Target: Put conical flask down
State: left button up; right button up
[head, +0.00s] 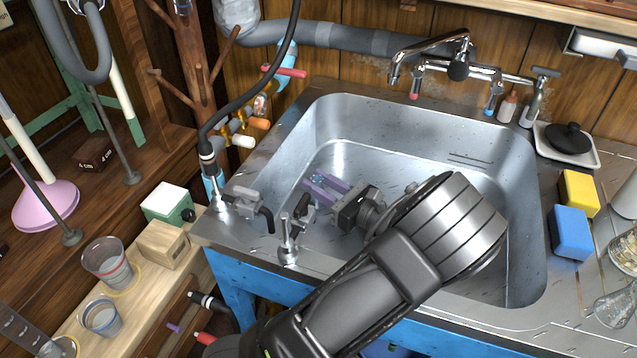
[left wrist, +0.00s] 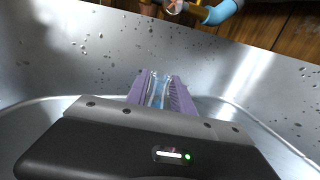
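A clear conical flask (head: 615,306) stands on the steel counter right of the sink, cut by the right edge of the head view. My left gripper (head: 321,188) reaches down into the sink, far left of that flask. Its purple fingers are a little apart, and they also show in the left wrist view (left wrist: 160,90). A small clear, bluish shape (left wrist: 158,92) shows between them; I cannot tell whether it is glass in their grip. My right gripper is in neither view.
The steel sink (head: 527,200) has a raised rim around my left gripper. Small taps (head: 288,240) stand on its left rim, with a black hose above. Sponges (head: 571,232) and more glassware (head: 624,250) are at the right. Beakers (head: 106,262) stand on the left bench.

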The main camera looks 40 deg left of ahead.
pick_arm(q)
jog(key=o, duration=0.3)
jog(key=shift+o, duration=0.2)
jog(key=shift+d, duration=0.1)
jog(key=d+p, duration=0.1)
jog(key=d, duration=0.6)
jog(key=shift+d, duration=0.15)
dwell(1.1)
